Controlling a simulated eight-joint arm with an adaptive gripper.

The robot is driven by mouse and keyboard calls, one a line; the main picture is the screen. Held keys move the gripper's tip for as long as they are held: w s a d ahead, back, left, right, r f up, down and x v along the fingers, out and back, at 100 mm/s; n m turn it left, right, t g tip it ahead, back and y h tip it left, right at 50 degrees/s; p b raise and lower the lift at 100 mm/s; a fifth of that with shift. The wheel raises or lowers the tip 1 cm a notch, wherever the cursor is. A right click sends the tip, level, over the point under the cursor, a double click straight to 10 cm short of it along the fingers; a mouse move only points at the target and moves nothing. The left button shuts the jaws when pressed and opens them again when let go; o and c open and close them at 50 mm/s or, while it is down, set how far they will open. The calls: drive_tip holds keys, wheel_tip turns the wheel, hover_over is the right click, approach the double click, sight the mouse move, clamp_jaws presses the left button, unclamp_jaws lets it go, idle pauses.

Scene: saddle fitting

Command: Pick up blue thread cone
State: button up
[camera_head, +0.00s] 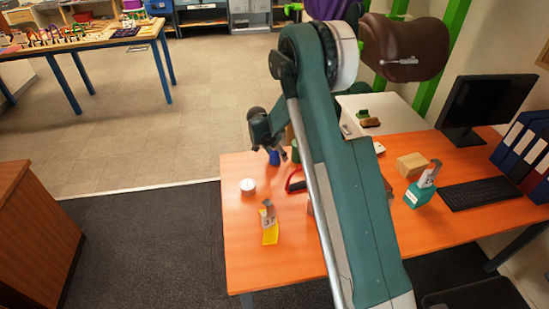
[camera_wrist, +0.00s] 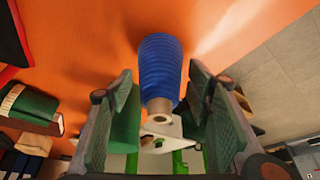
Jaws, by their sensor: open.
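The blue thread cone (camera_wrist: 161,68) stands in the middle of the wrist view, between the two open fingers of my gripper (camera_wrist: 162,118). It is ribbed blue, with a pale core tip showing at its lower end. I see a gap on each side of it, and I cannot tell whether either finger touches it. In the head view a small part of the blue thread cone (camera_head: 274,158) shows on the orange table, just below my gripper (camera_head: 283,157). The rest of it is hidden by the gripper.
On the orange table (camera_head: 260,262) are a round white item (camera_head: 248,186), a red-handled tool (camera_head: 295,184), a yellow pad (camera_head: 270,234) and a teal box (camera_head: 418,196). A monitor (camera_head: 486,105) and keyboard (camera_head: 479,194) stand at the right.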

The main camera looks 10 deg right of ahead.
drive_tip(key=c, duration=1.1)
drive_tip(key=shift+r, duration=0.15)
drive_tip(key=shift+c, duration=0.5)
drive_tip(key=shift+r, duration=0.2)
drive_tip(key=shift+c, duration=1)
drive_tip(key=shift+r+p, duration=0.6)
drive_tip(key=shift+r, duration=4.05)
drive_tip(key=shift+c, duration=0.7)
